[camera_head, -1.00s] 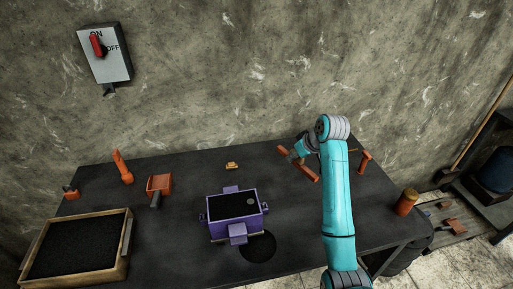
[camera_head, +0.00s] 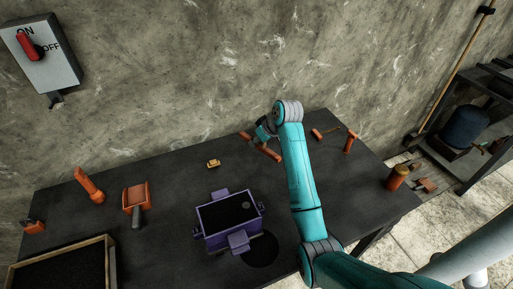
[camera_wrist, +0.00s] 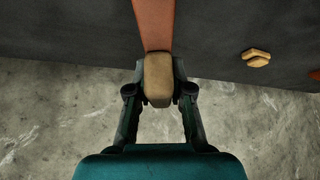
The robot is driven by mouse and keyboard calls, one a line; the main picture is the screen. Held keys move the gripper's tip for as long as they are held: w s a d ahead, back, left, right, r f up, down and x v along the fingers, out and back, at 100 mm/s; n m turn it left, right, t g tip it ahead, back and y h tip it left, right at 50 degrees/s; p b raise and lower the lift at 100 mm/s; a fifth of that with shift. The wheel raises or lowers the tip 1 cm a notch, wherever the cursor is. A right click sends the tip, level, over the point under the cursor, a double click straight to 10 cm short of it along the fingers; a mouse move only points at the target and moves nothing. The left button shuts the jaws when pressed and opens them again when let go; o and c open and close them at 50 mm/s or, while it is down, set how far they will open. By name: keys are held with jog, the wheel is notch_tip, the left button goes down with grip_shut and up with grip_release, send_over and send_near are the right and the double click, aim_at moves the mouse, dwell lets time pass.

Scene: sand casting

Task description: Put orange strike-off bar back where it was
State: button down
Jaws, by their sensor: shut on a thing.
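The orange strike-off bar (camera_head: 268,153) is in my gripper (camera_head: 262,134) near the back edge of the dark table, right of the purple moulding box. In the wrist view my gripper (camera_wrist: 158,82) is shut on the bar's tan near end. The orange length of the bar (camera_wrist: 153,22) runs away toward the top of that picture. I cannot tell whether the bar touches the table (camera_head: 180,185).
The purple box (camera_head: 240,242) stands in the middle front. A small yellow piece (camera_head: 213,163) lies left of the bar. Orange tools (camera_head: 317,134) and (camera_head: 349,143) are close on the right. An orange jar (camera_head: 396,178) is farther right. A sand tray (camera_head: 111,262) fills the front left.

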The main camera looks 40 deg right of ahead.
aim_at(257, 147)
jog(key=shift+f, duration=1.8)
jog(key=shift+f, duration=0.15)
jog(key=c, duration=1.1)
grip_release()
jog(key=shift+o, duration=0.2)
jog(key=v, duration=1.2)
jog(key=shift+s, duration=0.1)
